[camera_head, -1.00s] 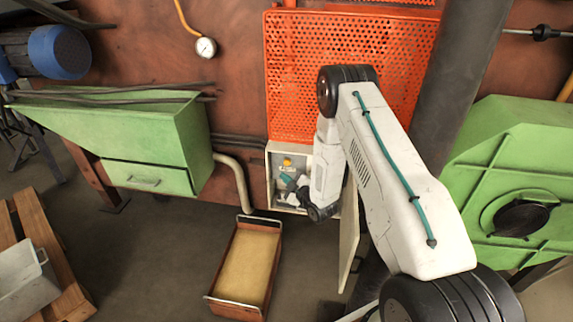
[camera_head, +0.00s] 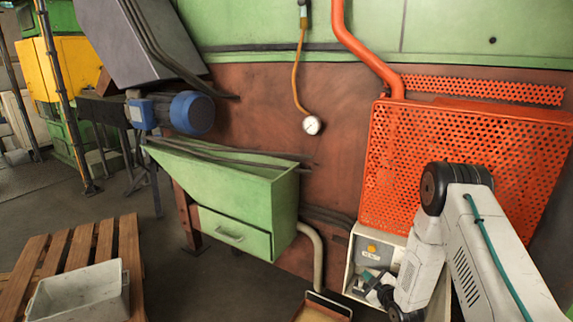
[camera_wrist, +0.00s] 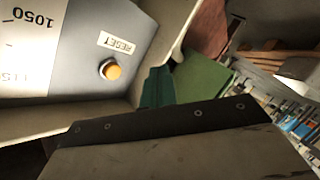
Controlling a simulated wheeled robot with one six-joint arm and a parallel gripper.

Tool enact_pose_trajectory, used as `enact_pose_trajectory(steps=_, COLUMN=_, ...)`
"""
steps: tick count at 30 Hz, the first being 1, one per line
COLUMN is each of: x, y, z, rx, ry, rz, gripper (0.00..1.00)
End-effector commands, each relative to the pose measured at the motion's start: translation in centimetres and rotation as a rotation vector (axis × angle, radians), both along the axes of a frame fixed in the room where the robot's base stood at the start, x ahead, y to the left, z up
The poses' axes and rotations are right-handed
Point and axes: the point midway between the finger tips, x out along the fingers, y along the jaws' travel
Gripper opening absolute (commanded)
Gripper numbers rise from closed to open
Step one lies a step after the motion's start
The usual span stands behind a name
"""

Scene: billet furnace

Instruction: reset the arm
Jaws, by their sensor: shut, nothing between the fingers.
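My arm reaches down at the lower right of the head view, in front of an open pale box on the furnace wall. My gripper (camera_head: 372,281) has teal fingers and is at the opening of this box. In the wrist view the gripper (camera_wrist: 157,86) shows its teal fingers shut and empty, beside the box's inner edge. An orange-yellow button (camera_wrist: 110,69) sits on the grey panel by a RESET label (camera_wrist: 118,43). The fingers are apart from it. The button also shows in the head view (camera_head: 372,248), above the gripper.
An orange perforated guard (camera_head: 450,160) is above the box. A green hopper with a drawer (camera_head: 232,232) stands to the left. A pallet (camera_head: 105,245) with a grey bin (camera_head: 80,293) is at the lower left.

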Motion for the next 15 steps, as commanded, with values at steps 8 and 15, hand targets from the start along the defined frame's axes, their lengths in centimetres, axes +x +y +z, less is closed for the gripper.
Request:
enact_pose_trajectory(steps=8, x=-6.1, y=-1.9, z=-3.6, rx=0.082, ry=0.576, rz=-0.193, gripper=0.0)
enact_pose_trajectory(steps=15, x=-11.7, y=-2.7, z=4.5, rx=0.136, ry=0.938, rz=-0.424, gripper=0.0)
